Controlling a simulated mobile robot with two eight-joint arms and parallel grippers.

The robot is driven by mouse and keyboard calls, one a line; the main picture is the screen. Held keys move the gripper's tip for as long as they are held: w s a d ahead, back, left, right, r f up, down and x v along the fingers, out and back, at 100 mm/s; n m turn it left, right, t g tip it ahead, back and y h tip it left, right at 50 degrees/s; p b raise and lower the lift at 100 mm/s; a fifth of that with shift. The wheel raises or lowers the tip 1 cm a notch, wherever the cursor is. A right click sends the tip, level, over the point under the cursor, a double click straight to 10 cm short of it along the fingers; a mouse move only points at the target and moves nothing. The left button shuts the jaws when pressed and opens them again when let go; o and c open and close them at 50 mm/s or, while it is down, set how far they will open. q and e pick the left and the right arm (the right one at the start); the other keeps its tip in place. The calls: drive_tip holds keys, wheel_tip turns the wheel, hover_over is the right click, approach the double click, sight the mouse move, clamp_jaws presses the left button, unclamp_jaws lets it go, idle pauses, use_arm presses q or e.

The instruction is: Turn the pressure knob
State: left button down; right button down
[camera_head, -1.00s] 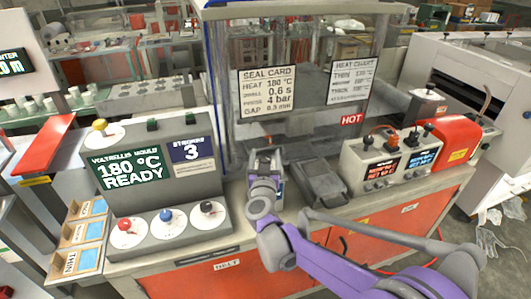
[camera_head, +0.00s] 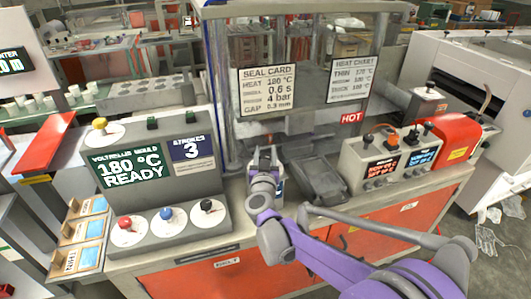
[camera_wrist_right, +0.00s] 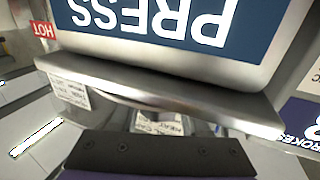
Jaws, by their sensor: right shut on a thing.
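My right gripper (camera_head: 264,156) is at the middle of the bench front, below the clear machine guard. It is shut on what I take to be the pressure knob, which the gripper hides. A blue label reading PRESS (camera_wrist_right: 168,38) shows upside down in the right wrist view, on a grey housing right by the gripper. A grey metal edge (camera_wrist_right: 165,97) runs across below the label. The gripper's dark body (camera_wrist_right: 155,155) fills the bottom of that view, and its fingertips cannot be made out. My left gripper is not in view.
Left of my gripper is a console (camera_head: 172,238) with red, blue and black knobs; its screen reads 180 °C READY. Further right are a control box (camera_head: 356,168) and a red unit (camera_head: 452,135). A HOT sign (camera_head: 351,118) hangs behind.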

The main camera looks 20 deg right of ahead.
drive_tip(key=shift+d+f+m+g+h+b, duration=0.15)
drive_tip(key=shift+m+g+h+b, duration=0.25)
drive_tip(key=shift+m+h+b, duration=0.55)
drive_tip(key=m+h, duration=0.1)
drive_tip(key=g+h+b, duration=0.1)
drive_tip(key=h, duration=0.1)
drive_tip(key=shift+s+d+m+g, duration=0.15)
drive_tip(key=shift+s+m+g, duration=0.05)
drive_tip(key=shift+m+g, duration=0.15)
drive_tip(key=m+g+h, duration=0.1)
drive_tip(key=m+g+h+b, duration=0.1)
drive_tip(key=h, duration=0.1)
drive_tip(key=shift+s+d+g, duration=0.2)
drive_tip(key=shift+d+g, duration=0.05)
drive_tip(key=shift+d, duration=0.05)
drive_tip(key=shift+s+d+m+g+h, duration=0.15)
drive_tip(key=shift+s+m+g+h, duration=0.05)
drive_tip(key=shift+m+g+h, duration=0.6)
drive_tip(key=shift+s+d+m+g+h, duration=0.15)
drive_tip(key=shift+m+g+h, duration=0.4)
drive_tip(key=shift+m+g, duration=0.45)
drive_tip(key=shift+c, duration=1.9)
unclamp_jaws()
